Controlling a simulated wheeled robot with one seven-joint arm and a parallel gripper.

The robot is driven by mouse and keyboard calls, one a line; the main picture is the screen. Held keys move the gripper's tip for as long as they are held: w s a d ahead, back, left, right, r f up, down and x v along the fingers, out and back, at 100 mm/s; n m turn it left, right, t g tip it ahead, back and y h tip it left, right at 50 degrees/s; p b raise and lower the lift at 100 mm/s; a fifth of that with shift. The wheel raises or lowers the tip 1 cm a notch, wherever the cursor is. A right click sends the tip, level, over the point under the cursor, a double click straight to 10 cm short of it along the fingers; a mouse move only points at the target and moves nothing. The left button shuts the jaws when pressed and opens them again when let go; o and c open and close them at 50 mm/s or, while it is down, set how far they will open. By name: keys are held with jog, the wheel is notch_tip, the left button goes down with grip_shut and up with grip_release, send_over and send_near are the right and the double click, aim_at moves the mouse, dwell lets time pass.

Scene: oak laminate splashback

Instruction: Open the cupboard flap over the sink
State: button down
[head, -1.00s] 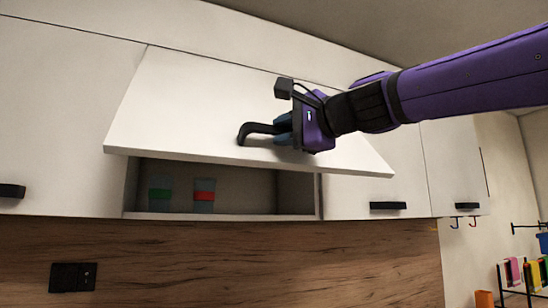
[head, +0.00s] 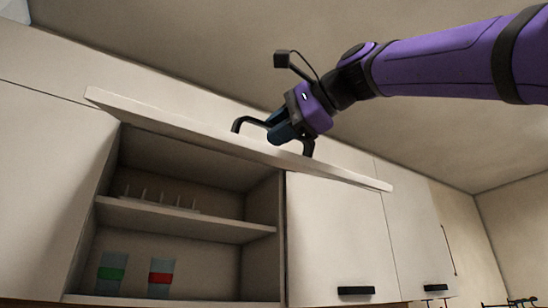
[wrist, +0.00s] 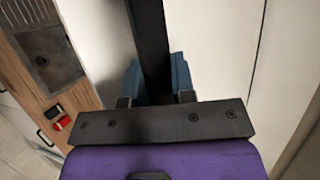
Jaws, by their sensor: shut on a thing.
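The cupboard flap (head: 220,137) is a white panel hinged at its top. In the head view it is swung up and out, seen nearly edge-on, with the cupboard's inside (head: 180,225) showing beneath it. Its black bar handle (head: 238,122) sits on the flap's outer face. My gripper (head: 275,128) is shut on the handle. In the wrist view the dark handle bar (wrist: 150,40) runs between the two blue fingers. The sink (wrist: 45,55) shows far below at the left of the wrist view.
Inside the cupboard are a shelf (head: 185,218) with a small rack (head: 160,202), a green-banded glass (head: 112,273) and a red-banded glass (head: 161,277). A closed door with a black handle (head: 356,291) is at the right. The ceiling (head: 270,50) is above my arm.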

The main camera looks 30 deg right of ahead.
jog(key=shift+r, duration=0.3)
jog(key=c, duration=0.9)
grip_release()
jog(key=shift+s, duration=0.1)
jog(key=v, duration=1)
jog(key=shift+s+d+r, duration=0.1)
jog(key=shift+s+d, duration=0.05)
jog(key=shift+s, duration=0.15)
